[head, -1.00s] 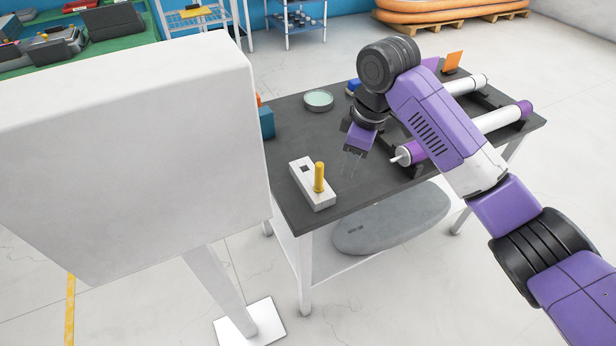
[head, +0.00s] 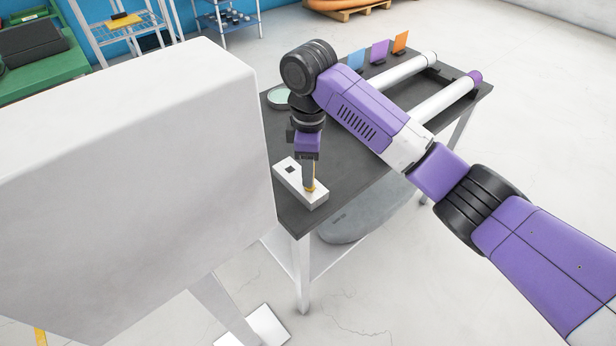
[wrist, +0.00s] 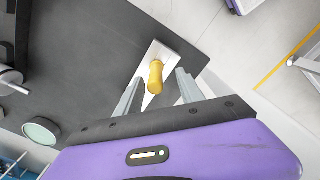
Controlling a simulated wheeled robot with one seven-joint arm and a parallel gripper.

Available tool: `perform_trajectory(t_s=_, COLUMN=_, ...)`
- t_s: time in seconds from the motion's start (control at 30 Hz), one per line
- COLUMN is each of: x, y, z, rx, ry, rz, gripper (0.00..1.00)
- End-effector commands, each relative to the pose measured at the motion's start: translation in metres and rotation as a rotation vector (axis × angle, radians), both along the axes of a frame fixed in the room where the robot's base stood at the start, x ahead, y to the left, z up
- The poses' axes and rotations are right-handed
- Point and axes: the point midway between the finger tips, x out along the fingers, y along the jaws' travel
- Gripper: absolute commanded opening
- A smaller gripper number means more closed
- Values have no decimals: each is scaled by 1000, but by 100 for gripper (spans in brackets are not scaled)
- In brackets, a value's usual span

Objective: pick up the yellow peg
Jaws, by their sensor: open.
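The yellow peg (head: 311,188) stands upright in a white block (head: 289,180) near the front corner of the dark table. In the head view most of the peg is hidden behind my gripper (head: 308,184), which points down at it. In the wrist view the yellow peg (wrist: 156,76) shows between the two grey fingers of my gripper (wrist: 158,85), with a gap on each side. The jaws are open and hold nothing. The white block (wrist: 160,53) lies beneath, and a dark square hole shows in its other end in the head view.
The dark table (head: 350,200) also carries a round greenish dish (head: 280,97), white rollers (head: 440,105) and coloured upright cards (head: 380,51). A large pale panel (head: 130,170) stands close at the left. A grey board (head: 365,212) lies under the table.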

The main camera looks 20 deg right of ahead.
Motion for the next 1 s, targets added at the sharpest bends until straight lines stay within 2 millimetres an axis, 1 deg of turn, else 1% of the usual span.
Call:
perform_trajectory(t_s=0.2, x=4, y=-4, z=-31, rx=-1, ry=2, rz=-1, gripper=45)
perform_trajectory(t_s=0.3, x=4, y=-4, z=-40, rx=-1, ry=2, rz=0, gripper=45)
perform_trajectory(t_s=0.4, x=4, y=-4, z=-44, rx=-1, ry=0, rz=0, gripper=45)
perform_trajectory(t_s=0.6, x=4, y=-4, z=-45, rx=-1, ry=0, rz=0, gripper=45)
perform_trajectory(t_s=0.67, x=4, y=-4, z=-45, rx=-1, ry=0, rz=0, gripper=33)
perform_trajectory(t_s=0.7, x=4, y=-4, z=-45, rx=-1, ry=0, rz=0, gripper=26)
perform_trajectory(t_s=0.83, x=4, y=-4, z=-45, rx=-1, ry=0, rz=0, gripper=0)
perform_trajectory(t_s=1.0, x=4, y=-4, z=-44, rx=-1, ry=0, rz=0, gripper=0)
